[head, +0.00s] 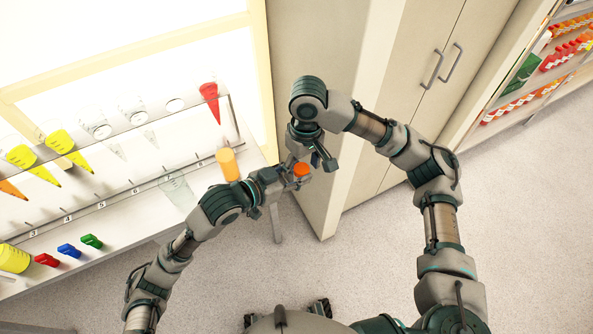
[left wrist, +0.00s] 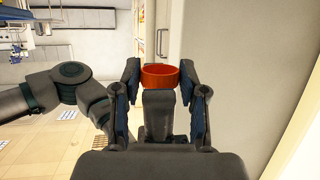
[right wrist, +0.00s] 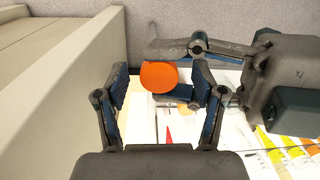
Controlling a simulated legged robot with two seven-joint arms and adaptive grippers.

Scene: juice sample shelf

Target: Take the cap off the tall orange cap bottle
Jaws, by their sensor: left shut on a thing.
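An orange round cap (head: 301,170) is between the fingers of my left gripper (head: 296,176), in front of the shelf's right end. In the left wrist view the orange cap (left wrist: 160,77) sits between the two fingertips. I cannot make out the bottle body under it. My right gripper (head: 310,158) is just above and beside it, pointing down.
An orange cylinder (head: 228,165) stands on the white shelf (head: 150,205) left of my grippers. The shelf also holds yellow cones (head: 65,145), a red cone (head: 210,98), a clear beaker (head: 177,190) and small coloured pieces. A beige cabinet (head: 310,100) stands close behind the right gripper.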

